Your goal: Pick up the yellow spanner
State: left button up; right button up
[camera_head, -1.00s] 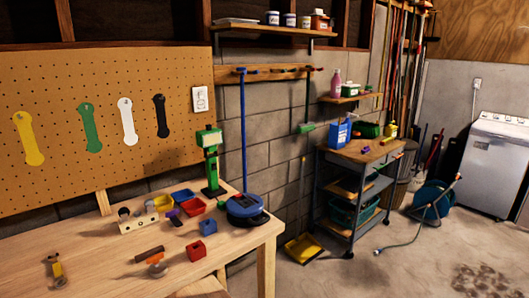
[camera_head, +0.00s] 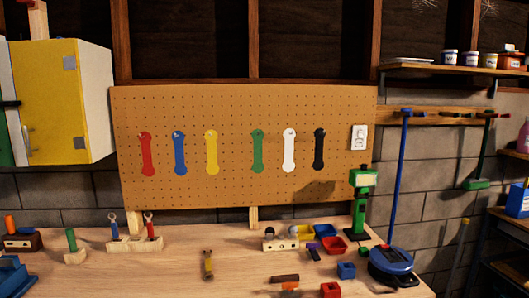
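Neither of my grippers is in the picture.
The wooden workbench (camera_head: 150,271) runs below the pegboard. On it are small bins such as a red one (camera_head: 333,246), a green machine (camera_head: 360,205) and a blue round device (camera_head: 391,262). A yellow cabinet (camera_head: 50,103) hangs at left. The bench's left-middle is fairly clear.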

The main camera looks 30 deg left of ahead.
aim_at(208, 267)
jog(key=u, duration=0.85)
jog(key=i+j, duration=0.1)
jog(key=j, duration=0.5)
